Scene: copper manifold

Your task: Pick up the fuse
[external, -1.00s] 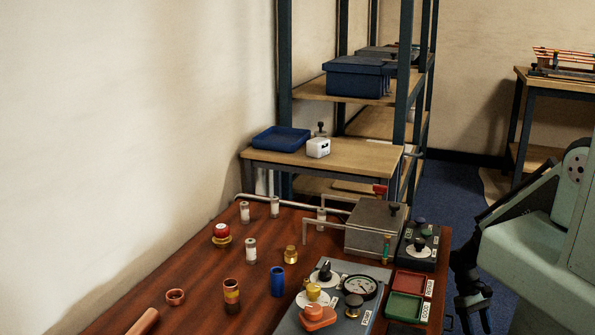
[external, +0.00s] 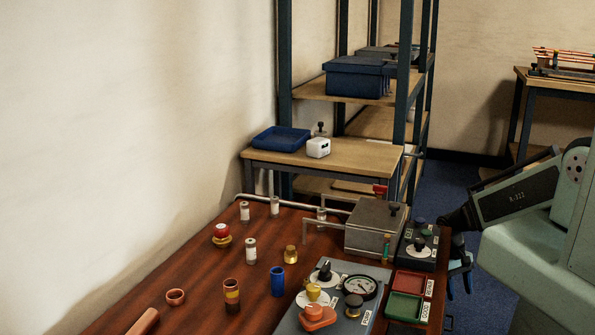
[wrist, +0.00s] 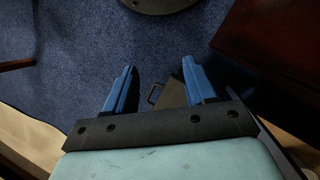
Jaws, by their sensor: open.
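Several small white cylinders with metal ends stand upright on the brown table and look like cartridge fuses. One fuse-like cylinder (external: 250,250) stands near the middle left; others are at the back left (external: 244,211), beside it (external: 275,206), and near the grey box (external: 321,216). I cannot tell which one is the fuse. My gripper (wrist: 160,68) is open and empty, its blue fingers apart above the blue floor.
The table (external: 190,310) also holds a blue cylinder (external: 277,282), a brown-and-yellow cylinder (external: 232,296), a gauge panel (external: 340,317), a metal box (external: 375,228) with pipes, and red (external: 410,283) and green (external: 404,307) trays. A dark table edge (wrist: 265,50) shows at right in the wrist view.

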